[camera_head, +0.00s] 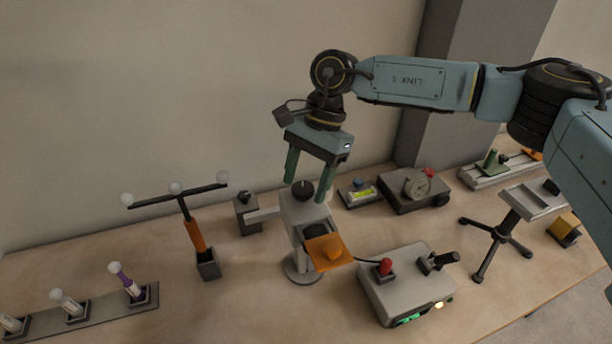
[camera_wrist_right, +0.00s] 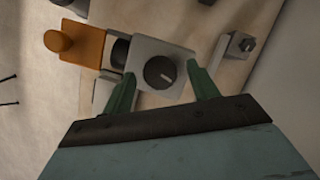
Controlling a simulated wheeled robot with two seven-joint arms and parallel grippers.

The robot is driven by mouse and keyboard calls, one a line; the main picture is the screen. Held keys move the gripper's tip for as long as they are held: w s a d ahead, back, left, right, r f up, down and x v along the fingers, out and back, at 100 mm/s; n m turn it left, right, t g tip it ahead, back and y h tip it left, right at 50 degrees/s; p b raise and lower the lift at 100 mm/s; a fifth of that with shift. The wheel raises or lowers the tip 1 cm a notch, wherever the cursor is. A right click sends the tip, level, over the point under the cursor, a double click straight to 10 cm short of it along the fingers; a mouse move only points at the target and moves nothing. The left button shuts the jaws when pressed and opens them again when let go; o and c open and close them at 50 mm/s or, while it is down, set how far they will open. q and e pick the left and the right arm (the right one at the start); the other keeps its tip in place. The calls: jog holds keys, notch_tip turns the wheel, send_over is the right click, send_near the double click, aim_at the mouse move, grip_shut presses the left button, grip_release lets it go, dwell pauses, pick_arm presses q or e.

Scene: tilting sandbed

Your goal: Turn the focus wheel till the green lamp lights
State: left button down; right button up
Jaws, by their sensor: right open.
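The focus wheel appears to be the black knob (camera_head: 303,190) on top of a grey instrument head (camera_head: 304,211) on a round-footed stand. In the right wrist view the knob (camera_wrist_right: 160,72) shows a pale mark and lies between and just beyond the fingertips. My right gripper (camera_head: 308,188) is open and points down, its green fingers (camera_wrist_right: 163,90) on either side of the knob; no contact is visible. A grey control box (camera_head: 402,275) has a green patch (camera_head: 408,319) and a glowing yellowish lamp (camera_head: 438,304) on its front. I cannot tell whether the green patch is a lit lamp. My left gripper is not in view.
An orange plate (camera_head: 328,251) juts from the instrument's front. A T-shaped stand (camera_head: 196,237) with white balls is at left, a gauge box (camera_head: 413,190) behind right, a tripod stand (camera_head: 493,240) at right. The table's front left-centre is clear.

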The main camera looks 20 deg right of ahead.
jog(key=c, duration=1)
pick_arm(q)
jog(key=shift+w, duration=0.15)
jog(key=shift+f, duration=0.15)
pick_arm(e)
jog(key=m+t+b, duration=0.1)
jog(key=m+b, duration=0.1)
jog(key=m+t+b, duration=0.1)
jog(key=m+b, duration=0.1)
jog(key=m, duration=0.1)
jog(key=shift+s+f+y, duration=0.15)
jog(key=shift+s+y, duration=0.05)
jog(key=shift+y, duration=0.1)
jog(key=m+t+b, duration=0.1)
jog(key=m, duration=0.1)
jog(key=m+b, duration=0.2)
jog(key=shift+s+m+t, duration=0.15)
jog(key=shift+m+t, duration=0.15)
jog(key=shift+t, duration=0.1)
jog(key=shift+m+b, duration=0.4)
jog(key=shift+b, duration=0.1)
jog(key=shift+m+t+b, duration=0.5)
jog(key=shift+m+b, duration=0.2)
jog(key=shift+m, duration=0.2)
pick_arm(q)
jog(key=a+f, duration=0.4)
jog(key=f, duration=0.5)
pick_arm(e)
jog(key=shift+s+r, duration=0.1)
jog(key=shift+r, duration=0.1)
